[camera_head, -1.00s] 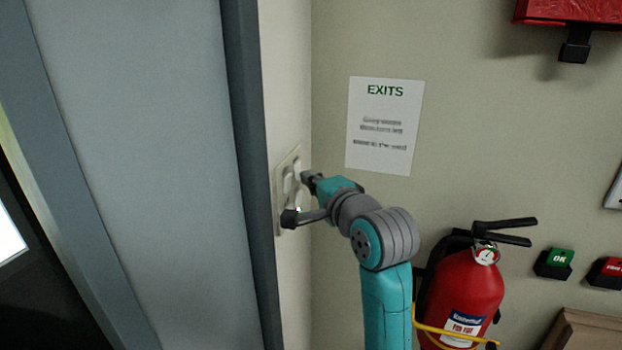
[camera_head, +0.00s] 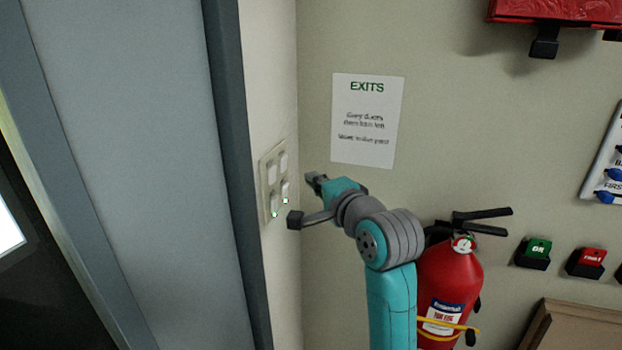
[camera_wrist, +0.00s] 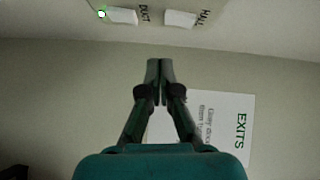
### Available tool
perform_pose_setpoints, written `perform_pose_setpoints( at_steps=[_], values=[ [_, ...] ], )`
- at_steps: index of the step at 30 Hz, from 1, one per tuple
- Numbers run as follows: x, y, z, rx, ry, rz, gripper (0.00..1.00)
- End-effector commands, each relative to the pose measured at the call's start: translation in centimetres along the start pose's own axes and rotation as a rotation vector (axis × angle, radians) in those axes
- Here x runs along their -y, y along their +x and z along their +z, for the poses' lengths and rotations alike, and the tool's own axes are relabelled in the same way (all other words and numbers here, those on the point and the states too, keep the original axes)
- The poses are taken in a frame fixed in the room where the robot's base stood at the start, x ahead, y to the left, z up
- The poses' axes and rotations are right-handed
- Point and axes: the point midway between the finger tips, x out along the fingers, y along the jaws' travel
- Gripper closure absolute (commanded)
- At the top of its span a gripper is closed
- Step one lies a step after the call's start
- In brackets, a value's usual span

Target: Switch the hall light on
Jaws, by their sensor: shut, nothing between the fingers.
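A pale switch panel (camera_head: 264,190) with several rockers is on the narrow wall beside the door frame. In the wrist view, the rocker labelled HALL (camera_wrist: 180,19) is at the top, beside the rocker labelled DUCT (camera_wrist: 122,16). A green lamp (camera_wrist: 101,14) glows by DUCT; I see no lit lamp by HALL. In the head view, green lamps glow at the two lower rockers, and none shows lit at the upper ones. My gripper (camera_head: 314,180) is shut and empty, just right of the panel and apart from it. Its closed fingers (camera_wrist: 160,66) point toward the panel.
An EXITS notice (camera_head: 367,120) is on the wall behind my gripper. A red fire extinguisher (camera_head: 450,285) stands right of my arm. Green (camera_head: 535,250) and red (camera_head: 588,260) buttons are farther right. A grey door frame (camera_head: 235,170) borders the panel's wall on the left.

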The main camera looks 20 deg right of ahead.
Motion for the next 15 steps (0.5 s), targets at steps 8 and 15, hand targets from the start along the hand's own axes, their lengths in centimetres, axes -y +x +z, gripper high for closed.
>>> perform_pose_setpoints(
  at_steps=[8,15],
  values=[
    [-0.7,-4.0,0.0,-0.001,0.0,0.0,1.0],
    [-1.4,-7.5,0.0,-0.001,0.0,0.001,1.0]
  ],
)
